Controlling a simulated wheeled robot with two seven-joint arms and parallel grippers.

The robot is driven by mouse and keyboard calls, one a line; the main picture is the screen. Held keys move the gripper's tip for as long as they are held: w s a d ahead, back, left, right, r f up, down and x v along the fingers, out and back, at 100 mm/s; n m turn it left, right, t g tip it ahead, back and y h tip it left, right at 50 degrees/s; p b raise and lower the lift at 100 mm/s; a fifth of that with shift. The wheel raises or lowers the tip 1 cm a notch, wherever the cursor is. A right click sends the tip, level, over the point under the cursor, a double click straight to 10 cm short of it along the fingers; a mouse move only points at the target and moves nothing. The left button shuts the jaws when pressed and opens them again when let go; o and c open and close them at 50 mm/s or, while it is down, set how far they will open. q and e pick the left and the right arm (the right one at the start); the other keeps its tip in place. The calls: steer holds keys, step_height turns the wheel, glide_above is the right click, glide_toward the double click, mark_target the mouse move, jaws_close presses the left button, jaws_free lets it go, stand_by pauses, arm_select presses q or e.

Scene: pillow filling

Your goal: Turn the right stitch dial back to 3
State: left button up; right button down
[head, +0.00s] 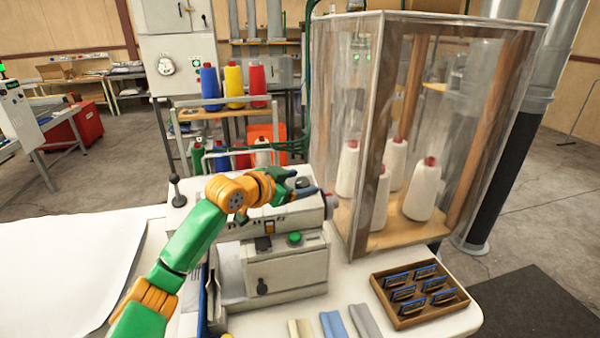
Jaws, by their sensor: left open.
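The white sewing machine (205,243) stands on the white table in the middle of the head view. Its upper housing carries small dark markings along the front, too small to read. My left arm, green and orange, reaches across from the lower left. My left gripper (300,185) is open above the right part of the housing, with its dark fingers pointing right. I cannot tell whether it touches anything. The arm and gripper cover part of the housing, and I cannot make out the right stitch dial or its setting. My right gripper is not in view.
Right of the machine stands a clear-walled cabinet (360,110) with white thread cones (422,190). A wooden tray (417,318) of small blue-and-dark pieces lies at the front right. A green button (295,238) and black switch (263,243) sit below the housing. White fabric (70,265) covers the left.

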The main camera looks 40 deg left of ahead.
arm_select(q)
steer(key=shift+w+a+f, duration=0.45)
steer(key=shift+w+f, duration=0.15)
steer(key=shift+w, duration=0.25)
steer(key=shift+a+f, duration=0.1)
steer(key=shift+a, duration=0.05)
steer(key=shift+s+d, duration=0.15)
steer(key=shift+d, duration=0.05)
steer(key=c, duration=0.7)
jaws_close()
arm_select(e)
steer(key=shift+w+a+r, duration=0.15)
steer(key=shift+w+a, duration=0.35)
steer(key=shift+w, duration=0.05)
